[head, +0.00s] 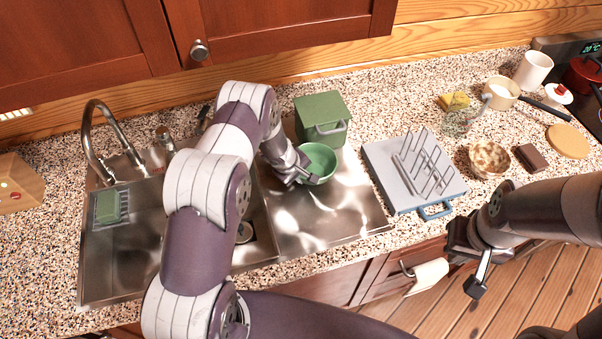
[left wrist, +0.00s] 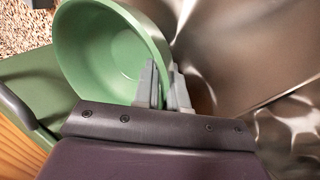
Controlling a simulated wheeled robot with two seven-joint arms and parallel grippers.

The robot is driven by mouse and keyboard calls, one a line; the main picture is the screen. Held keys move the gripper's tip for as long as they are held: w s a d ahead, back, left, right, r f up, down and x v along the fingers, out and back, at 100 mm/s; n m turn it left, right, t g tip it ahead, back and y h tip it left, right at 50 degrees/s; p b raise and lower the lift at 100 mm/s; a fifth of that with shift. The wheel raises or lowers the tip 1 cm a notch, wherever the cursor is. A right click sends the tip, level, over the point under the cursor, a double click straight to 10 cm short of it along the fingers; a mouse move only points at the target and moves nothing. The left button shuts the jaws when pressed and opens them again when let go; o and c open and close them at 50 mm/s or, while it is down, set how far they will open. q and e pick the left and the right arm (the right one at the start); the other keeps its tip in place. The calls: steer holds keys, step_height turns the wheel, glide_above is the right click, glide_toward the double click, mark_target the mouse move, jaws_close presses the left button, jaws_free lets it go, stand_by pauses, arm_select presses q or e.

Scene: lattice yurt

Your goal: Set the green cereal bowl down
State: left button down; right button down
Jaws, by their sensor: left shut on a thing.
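The green cereal bowl (head: 318,163) is at the steel drainboard, in front of a green lidded bin. My left gripper (head: 306,176) is shut on the bowl's rim. In the left wrist view the bowl (left wrist: 108,58) is upper left, and the two grey fingers of my left gripper (left wrist: 163,88) pinch its wall. I cannot tell whether the bowl's base touches the steel. My right gripper (head: 476,262) hangs in front of the counter edge, apart from the bowl; its fingers look spread, with nothing between them.
The drainboard (head: 320,215) is bare in front of the bowl. The sink (head: 130,255) lies left. The green bin (head: 322,118) stands close behind the bowl. A grey dish rack (head: 400,185) is to the right. A patterned bowl (head: 488,158) and cups stand further right.

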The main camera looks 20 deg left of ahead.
arm_select(q)
steer(key=shift+w+f, duration=0.1)
steer(key=shift+f, duration=0.3)
steer(key=shift+w+f, duration=0.2)
steer(key=shift+f, duration=0.05)
steer(key=c, duration=1.2)
jaws_free()
steer(key=shift+s, duration=0.1)
steer(key=shift+s+r, duration=0.1)
steer(key=shift+r, duration=0.05)
arm_select(e)
steer(key=shift+w+r, duration=0.1)
steer(key=shift+r, duration=0.1)
